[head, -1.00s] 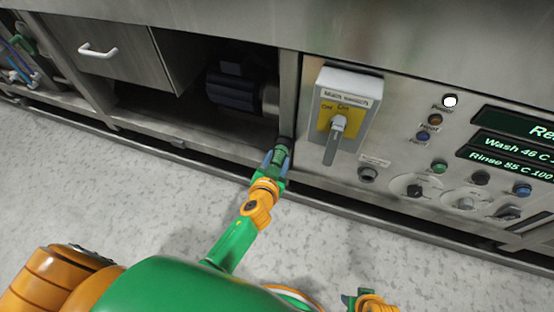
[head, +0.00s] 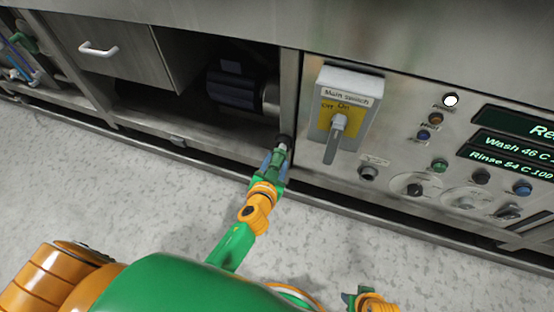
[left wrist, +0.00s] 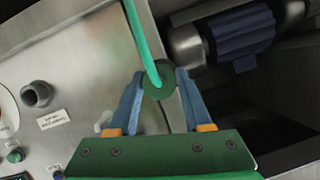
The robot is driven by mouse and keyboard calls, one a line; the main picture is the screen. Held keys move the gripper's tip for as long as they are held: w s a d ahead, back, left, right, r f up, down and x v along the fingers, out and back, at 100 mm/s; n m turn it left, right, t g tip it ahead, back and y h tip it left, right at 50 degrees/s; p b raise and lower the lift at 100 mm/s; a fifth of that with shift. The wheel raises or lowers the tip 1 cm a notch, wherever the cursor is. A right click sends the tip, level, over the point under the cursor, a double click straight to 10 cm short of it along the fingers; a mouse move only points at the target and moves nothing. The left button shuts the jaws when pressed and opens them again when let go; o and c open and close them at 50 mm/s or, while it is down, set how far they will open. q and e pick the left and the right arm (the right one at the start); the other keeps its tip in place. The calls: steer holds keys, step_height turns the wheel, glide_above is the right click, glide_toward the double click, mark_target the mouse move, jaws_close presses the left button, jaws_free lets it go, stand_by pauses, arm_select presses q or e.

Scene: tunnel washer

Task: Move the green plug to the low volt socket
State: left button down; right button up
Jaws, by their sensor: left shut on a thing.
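My left gripper (head: 277,161) is shut on the green plug (head: 281,154), just in front of the narrow metal post. A pale metallic bit shows between the plug and a dark round socket (head: 285,140) on the post; I cannot tell whether its tip is still inside. In the left wrist view the plug (left wrist: 158,86) is a round green end between the blue fingers (left wrist: 158,98), with a teal cable rising from it. Another dark socket (head: 368,173) with a small label sits below the main switch; it also shows in the left wrist view (left wrist: 37,94). Its label is unreadable.
Buttons and knobs (head: 440,165) lie farther right. An open bay with a dark motor (head: 232,88) is left of the post. My right gripper (head: 352,297) is low at the bottom edge.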

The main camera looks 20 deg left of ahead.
arm_select(q)
steer(key=shift+s+a, duration=0.1)
steer(key=shift+s, duration=1.6)
stand_by(0.4)
